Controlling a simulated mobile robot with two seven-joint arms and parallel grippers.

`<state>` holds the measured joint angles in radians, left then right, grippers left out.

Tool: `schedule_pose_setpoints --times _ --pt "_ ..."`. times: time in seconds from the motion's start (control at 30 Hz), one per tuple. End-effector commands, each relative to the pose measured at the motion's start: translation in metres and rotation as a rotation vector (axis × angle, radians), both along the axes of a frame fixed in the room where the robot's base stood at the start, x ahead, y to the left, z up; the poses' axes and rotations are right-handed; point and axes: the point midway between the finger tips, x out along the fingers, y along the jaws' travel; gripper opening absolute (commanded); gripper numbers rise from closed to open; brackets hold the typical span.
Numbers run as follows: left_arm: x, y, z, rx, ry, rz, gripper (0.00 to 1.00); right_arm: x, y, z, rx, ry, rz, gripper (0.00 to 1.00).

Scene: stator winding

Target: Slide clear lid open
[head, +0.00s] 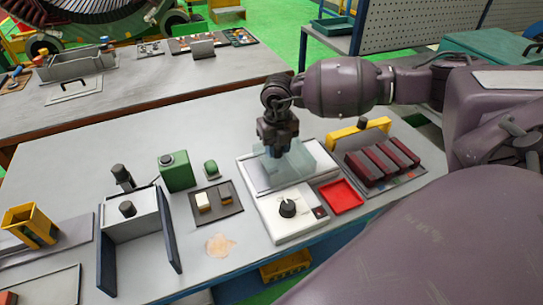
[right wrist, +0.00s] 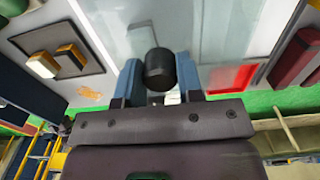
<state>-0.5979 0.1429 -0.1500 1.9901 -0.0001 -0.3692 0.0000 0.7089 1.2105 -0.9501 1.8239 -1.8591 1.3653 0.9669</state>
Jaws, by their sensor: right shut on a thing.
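The clear lid (head: 292,160) is a pale see-through cover on the white and grey device (head: 262,215) in the middle of the table. In the right wrist view the lid (right wrist: 220,35) fills the upper middle. My right gripper (head: 278,152) is at the lid's left part from above. In the right wrist view my right gripper (right wrist: 160,72) has its blue fingers shut on a black round knob (right wrist: 159,68), in front of the lid. Below the lid the device bears a black dial (head: 287,208). My left gripper is not in view.
A red tray (head: 341,196) and a rack of dark red blocks (head: 382,161) stand right of the device. A dark tray with two small blocks (head: 216,203), a green box (head: 177,171) and a blue-sided fixture (head: 136,237) stand to the left. Table between them is partly clear.

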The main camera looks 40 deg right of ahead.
Motion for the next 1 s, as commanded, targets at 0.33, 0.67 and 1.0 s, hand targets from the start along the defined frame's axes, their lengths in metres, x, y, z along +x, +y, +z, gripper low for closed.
schedule_pose_setpoints --times 0.33,0.67,1.0 --pt "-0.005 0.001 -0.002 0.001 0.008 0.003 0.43 -0.004 -0.014 -0.001 -0.001 0.001 -0.001 0.21" --pt "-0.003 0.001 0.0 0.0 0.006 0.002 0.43 -0.007 -0.027 -0.001 -0.001 0.003 -0.002 0.21" --pt "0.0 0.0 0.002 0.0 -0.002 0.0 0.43 -0.01 -0.04 -0.001 -0.001 0.002 -0.002 0.21"
